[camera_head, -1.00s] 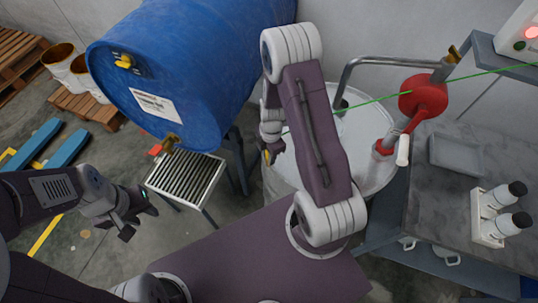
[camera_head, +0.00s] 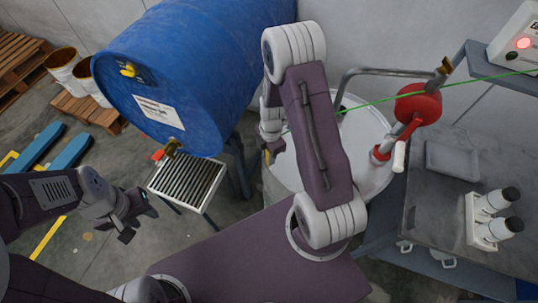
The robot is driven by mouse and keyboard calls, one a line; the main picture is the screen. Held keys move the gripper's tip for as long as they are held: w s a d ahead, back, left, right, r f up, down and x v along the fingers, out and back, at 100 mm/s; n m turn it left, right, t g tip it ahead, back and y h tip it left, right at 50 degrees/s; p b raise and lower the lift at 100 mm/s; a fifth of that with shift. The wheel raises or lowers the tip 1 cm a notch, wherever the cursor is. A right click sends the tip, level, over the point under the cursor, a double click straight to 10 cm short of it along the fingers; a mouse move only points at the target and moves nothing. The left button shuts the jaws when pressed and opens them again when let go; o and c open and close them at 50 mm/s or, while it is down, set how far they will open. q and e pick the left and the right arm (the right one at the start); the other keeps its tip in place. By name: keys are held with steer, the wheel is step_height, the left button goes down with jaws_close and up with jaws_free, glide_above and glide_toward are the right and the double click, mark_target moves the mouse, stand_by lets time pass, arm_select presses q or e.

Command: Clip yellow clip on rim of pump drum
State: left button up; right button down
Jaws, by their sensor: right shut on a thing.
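The pump drum (camera_head: 368,168) is pale grey-white, with a red-bodied hand pump (camera_head: 417,104) and bent metal pipe on its lid. My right arm crosses in front and hides the drum's left part. My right gripper (camera_head: 268,157) is shut at the drum's left side, mostly seen from behind. A small yellow bit, apparently the yellow clip (camera_head: 267,155), shows at its fingertips; the rest is hidden. I cannot tell whether it touches the rim. A thin green cable (camera_head: 385,100) runs from there to the upper right. My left gripper (camera_head: 137,212) is open and empty, left of the drain grate.
A blue drum (camera_head: 195,65) lies on a stand, its tap above a grated tray (camera_head: 188,182). A grey bench (camera_head: 450,210) with white bottles (camera_head: 494,218) is at right, under a shelf with a control box (camera_head: 518,42). Pallets and buckets (camera_head: 62,62) stand at left.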

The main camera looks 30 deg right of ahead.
steer(key=shift+f, duration=0.1)
steer(key=shift+f+b, duration=0.55)
steer(key=shift+b, duration=0.2)
steer(key=shift+f+b, duration=0.1)
steer(key=shift+b, duration=0.2)
steer(key=shift+f+b, duration=1.4)
stand_by(0.4)
steer(key=shift+r+p, duration=1.55)
steer(key=shift+r, duration=0.65)
steer(key=shift+f, duration=0.1)
